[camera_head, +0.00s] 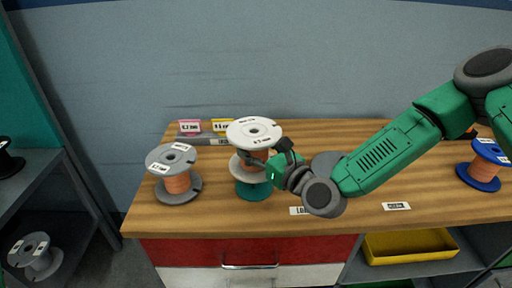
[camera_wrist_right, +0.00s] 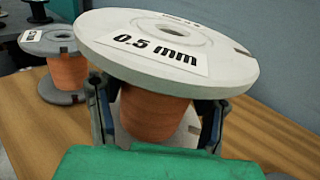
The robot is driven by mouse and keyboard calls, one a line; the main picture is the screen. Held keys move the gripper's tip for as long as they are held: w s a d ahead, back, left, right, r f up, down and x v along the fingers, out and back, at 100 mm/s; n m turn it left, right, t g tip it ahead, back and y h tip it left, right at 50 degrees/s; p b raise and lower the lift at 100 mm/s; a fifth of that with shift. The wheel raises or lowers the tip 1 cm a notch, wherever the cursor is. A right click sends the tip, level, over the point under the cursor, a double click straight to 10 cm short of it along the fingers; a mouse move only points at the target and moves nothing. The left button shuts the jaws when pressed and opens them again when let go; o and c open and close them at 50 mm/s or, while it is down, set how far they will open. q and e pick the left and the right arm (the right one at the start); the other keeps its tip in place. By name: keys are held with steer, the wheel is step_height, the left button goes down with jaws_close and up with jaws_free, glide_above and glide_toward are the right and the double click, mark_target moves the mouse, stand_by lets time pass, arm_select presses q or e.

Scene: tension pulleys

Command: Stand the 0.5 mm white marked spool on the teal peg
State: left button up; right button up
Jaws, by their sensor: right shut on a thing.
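The white spool (camera_head: 254,132) with copper wire is in my right gripper, over the teal peg base (camera_head: 253,190) on the bench. In the right wrist view its top flange (camera_wrist_right: 165,50) reads "0.5 mm" and looks slightly tilted. My right gripper (camera_wrist_right: 157,110) is shut on the spool's copper winding (camera_wrist_right: 153,118), with a finger on each side. The spool's lower flange is close above the teal base; whether it rests on it I cannot tell. The peg's shaft is hidden. My left gripper is not in view.
A grey spool (camera_head: 174,172) stands close to the left of the white spool. A blue spool (camera_head: 485,165) stands at the far right. Pink (camera_head: 190,127) and yellow (camera_head: 222,126) tags stand behind. A yellow bin (camera_head: 410,244) sits below the wooden bench (camera_head: 370,214).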

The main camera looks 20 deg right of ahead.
mark_target(263, 172)
stand_by(1.1)
steer(key=shift+f+b, duration=0.1)
steer(key=shift+b, duration=0.3)
steer(key=shift+f+b, duration=1.4)
steer(key=shift+b, duration=0.15)
steer(key=shift+b, duration=0.35)
steer(key=shift+f+b, duration=1.5)
steer(key=shift+b, duration=0.05)
stand_by(0.5)
steer(key=shift+f+b, duration=0.1)
steer(key=shift+b, duration=0.25)
